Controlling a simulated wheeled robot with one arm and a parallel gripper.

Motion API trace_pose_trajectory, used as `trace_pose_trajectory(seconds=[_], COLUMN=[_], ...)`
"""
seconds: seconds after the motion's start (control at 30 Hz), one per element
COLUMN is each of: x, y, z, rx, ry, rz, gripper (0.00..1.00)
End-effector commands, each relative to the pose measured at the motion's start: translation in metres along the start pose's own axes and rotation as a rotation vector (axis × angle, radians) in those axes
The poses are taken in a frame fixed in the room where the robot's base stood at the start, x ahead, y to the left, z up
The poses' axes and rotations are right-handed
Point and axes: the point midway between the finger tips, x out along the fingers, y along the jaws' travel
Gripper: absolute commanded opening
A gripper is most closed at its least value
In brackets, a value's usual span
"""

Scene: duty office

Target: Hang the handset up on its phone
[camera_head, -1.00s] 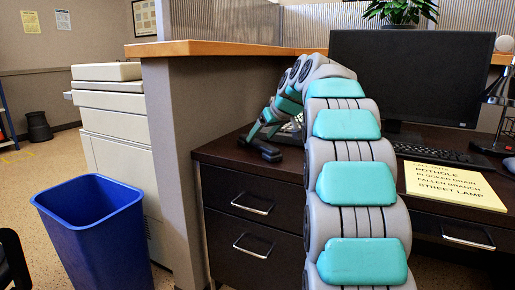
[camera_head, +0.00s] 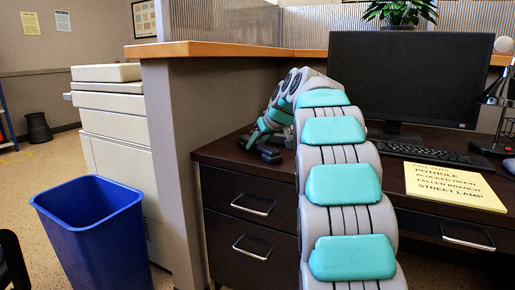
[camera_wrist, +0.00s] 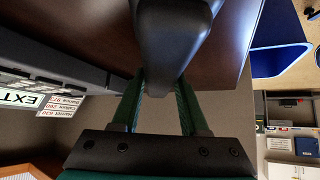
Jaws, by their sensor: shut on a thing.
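My gripper (camera_head: 262,140) is shut on the black handset (camera_head: 270,154) at the back left of the desk. In the wrist view the handset (camera_wrist: 172,35) lies between the two green fingers (camera_wrist: 160,88), its end sticking out toward the camera. The phone (camera_wrist: 75,52), dark grey with keys and an EXT label, is at the left of the wrist view, beside the handset and apart from it in the picture. In the head view my arm hides most of the phone. The cradle cannot be made out clearly.
The dark desk (camera_head: 225,152) has a monitor (camera_head: 405,80), a keyboard (camera_head: 430,152), a yellow note (camera_head: 452,187) and a lamp (camera_head: 497,95) on the right. A partition (camera_head: 215,100) stands close at the left of my gripper. A blue bin (camera_head: 95,235) is on the floor.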

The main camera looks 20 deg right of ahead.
Motion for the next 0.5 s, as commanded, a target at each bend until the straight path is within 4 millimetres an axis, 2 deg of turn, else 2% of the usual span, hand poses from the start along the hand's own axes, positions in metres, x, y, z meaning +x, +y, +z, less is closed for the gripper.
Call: trace_pose_trajectory(seconds=[0.03, 0.2, 0.5], x=[-0.0001, 0.0, -0.0001], y=[0.0, 0.0, 0.0], z=[0.0, 0.0001, 0.0], rx=[0.0, 0.0, 0.0], ry=[0.0, 0.0, 0.0], rz=[0.0, 0.0, 0.0], gripper=[0.17, 0.0, 0.0])
